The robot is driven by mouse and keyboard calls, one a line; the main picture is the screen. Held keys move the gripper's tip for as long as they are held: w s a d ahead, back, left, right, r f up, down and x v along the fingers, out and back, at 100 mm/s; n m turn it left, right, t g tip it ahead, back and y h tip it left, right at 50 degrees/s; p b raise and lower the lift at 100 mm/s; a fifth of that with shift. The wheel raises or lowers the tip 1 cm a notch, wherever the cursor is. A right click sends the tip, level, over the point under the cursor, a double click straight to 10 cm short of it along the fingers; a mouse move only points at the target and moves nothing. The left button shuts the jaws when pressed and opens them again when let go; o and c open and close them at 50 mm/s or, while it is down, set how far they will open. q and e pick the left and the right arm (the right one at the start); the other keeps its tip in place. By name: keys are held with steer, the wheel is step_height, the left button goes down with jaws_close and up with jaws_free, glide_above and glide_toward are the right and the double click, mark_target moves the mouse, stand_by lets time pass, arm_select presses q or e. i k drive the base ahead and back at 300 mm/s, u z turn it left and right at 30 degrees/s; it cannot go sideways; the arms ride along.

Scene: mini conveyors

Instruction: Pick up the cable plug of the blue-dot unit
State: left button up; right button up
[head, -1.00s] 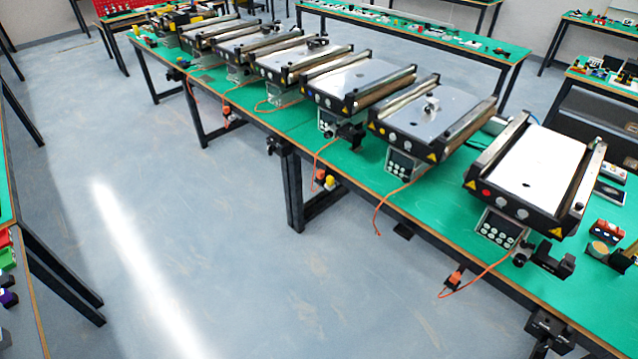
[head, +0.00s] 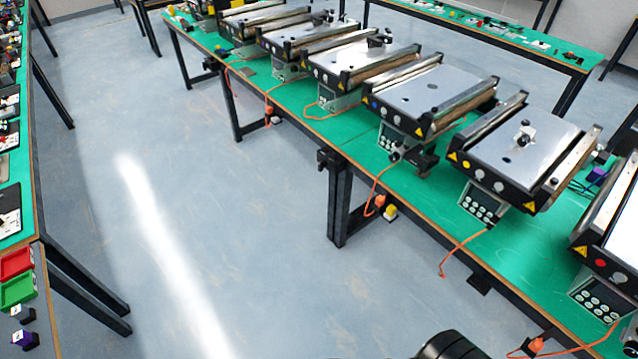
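The blue-dot unit (head: 428,92) is a mini conveyor with a grey top plate and a small blue dot on the left of its front panel. It stands on the green table right of centre. Its orange cable (head: 378,180) runs over the table's front edge and hangs down. An orange plug (head: 379,201) shows at the cable's lower end, close to a yellow piece (head: 390,212) below the edge. Whether the plug is seated in anything is too small to tell. Neither gripper's fingers show in the head view.
More conveyors line the long table (head: 350,150), including one with a yellow dot (head: 515,155) and one with a red dot (head: 610,240). Other orange cables hang at its edge. A dark rounded part, seemingly mine, shows at the bottom. The floor (head: 230,200) left of the table is clear.

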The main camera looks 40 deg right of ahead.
mark_target(380, 201)
steer(key=u, duration=0.1)
steer(key=i, duration=1.1)
steer(key=z, duration=0.25)
